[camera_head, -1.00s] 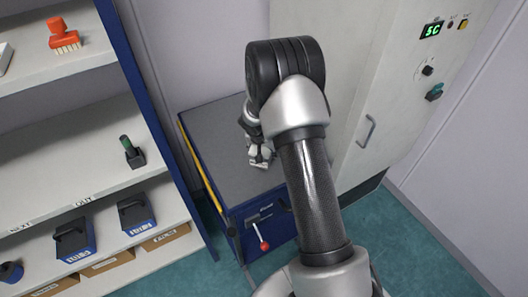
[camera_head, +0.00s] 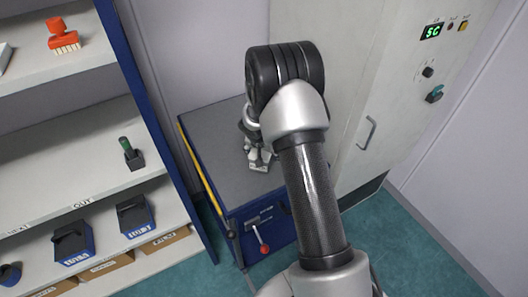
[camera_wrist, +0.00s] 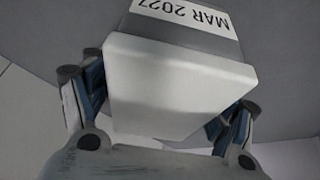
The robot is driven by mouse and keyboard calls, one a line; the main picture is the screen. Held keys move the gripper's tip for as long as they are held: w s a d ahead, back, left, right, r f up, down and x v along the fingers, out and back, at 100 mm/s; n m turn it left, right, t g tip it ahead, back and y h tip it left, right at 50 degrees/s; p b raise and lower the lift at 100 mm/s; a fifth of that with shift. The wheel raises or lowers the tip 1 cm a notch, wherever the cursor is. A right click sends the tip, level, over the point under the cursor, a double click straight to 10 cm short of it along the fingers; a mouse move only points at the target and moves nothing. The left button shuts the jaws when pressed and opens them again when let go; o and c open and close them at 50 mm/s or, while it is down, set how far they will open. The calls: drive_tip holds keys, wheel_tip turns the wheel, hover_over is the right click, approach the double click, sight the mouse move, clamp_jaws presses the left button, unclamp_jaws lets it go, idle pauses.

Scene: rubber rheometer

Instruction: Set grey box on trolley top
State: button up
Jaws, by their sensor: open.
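The grey box (camera_wrist: 165,85) fills the middle of the wrist view, pale at its near end and darker grey behind, with a label reading "MAR 2027". My gripper (camera_wrist: 160,100) has its fingers spread on either side of the box, open. Whether a finger touches the box cannot be told. In the head view my gripper (camera_head: 257,158) is low over the trolley top (camera_head: 222,150), a flat grey surface on a blue body. There the box cannot be told apart from the gripper, and my arm hides part of the top.
A tall cabinet (camera_head: 395,95) with a green display stands close on the right. The trolley top's front left is clear.

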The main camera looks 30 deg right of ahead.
drive_tip(key=p+v, duration=0.3)
drive_tip(key=v, duration=0.9)
drive_tip(key=shift+w, duration=0.1)
drive_tip(key=s+a+r+n, duration=0.1)
drive_tip(key=s+a+r, duration=0.1)
drive_tip(key=s+r, duration=0.45)
drive_tip(key=s+a+r+n, duration=0.2)
drive_tip(key=s+a+r, duration=0.15)
drive_tip(key=r, duration=0.65)
drive_tip(key=s+a+r+n+y, duration=0.1)
drive_tip(key=s+a+r+n, duration=0.1)
drive_tip(key=s, duration=0.8)
drive_tip(key=s+a+r+n+t+y, duration=0.1)
drive_tip(key=s+a+r+n+y, duration=0.1)
drive_tip(key=s+a, duration=0.4)
drive_tip(key=s+r+n, duration=0.1)
drive_tip(key=s+r, duration=0.1)
drive_tip(key=s, duration=0.3)
drive_tip(key=shift+s+a+n, duration=0.15)
drive_tip(key=shift+a+n, duration=0.15)
